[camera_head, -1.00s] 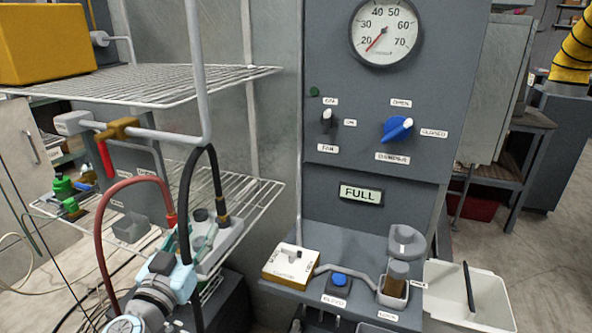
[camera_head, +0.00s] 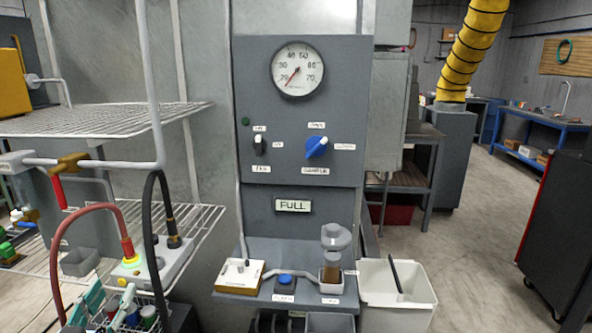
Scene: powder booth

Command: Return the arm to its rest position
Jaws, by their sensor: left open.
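My left gripper (camera_head: 104,303) shows at the bottom left edge of the head view, with pale teal fingers. It is open, and no object shows between the fingers. Most of my left arm is out of the frame. My right gripper is not in view.
A red hose (camera_head: 62,232) and a black hose (camera_head: 150,225) loop close to the gripper. Capped bottles (camera_head: 148,317) stand beside it. The booth panel (camera_head: 245,90) carries a gauge, a blue knob and a FULL display. Open floor (camera_head: 470,220) lies to the right.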

